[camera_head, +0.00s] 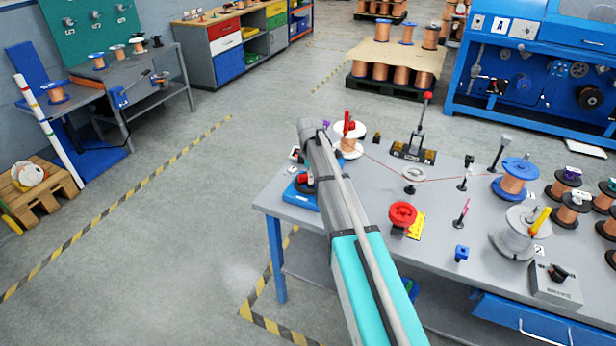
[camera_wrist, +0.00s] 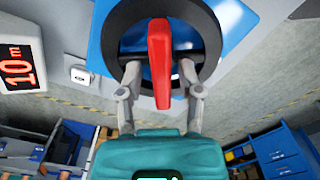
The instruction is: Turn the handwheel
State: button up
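A red spoked handwheel (camera_head: 403,214) stands on the grey table in the head view, beside a yellow plate and to the right of my arm. It is not recognisable in the wrist view. My gripper (camera_wrist: 160,72) is open, with one finger on each side of this handle and a visible gap on both sides. In the head view my arm hides most of the gripper, near a blue device (camera_head: 300,196) at the table's left edge.
A display reading 10 m (camera_wrist: 18,66) is left of the gripper.

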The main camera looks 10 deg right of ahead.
grip_shut()
jog(key=shift+m, duration=0.3)
jog(key=shift+w+m, duration=0.1)
jog(key=shift+m, duration=0.4)
jog(key=shift+o, duration=1.6)
grip_release()
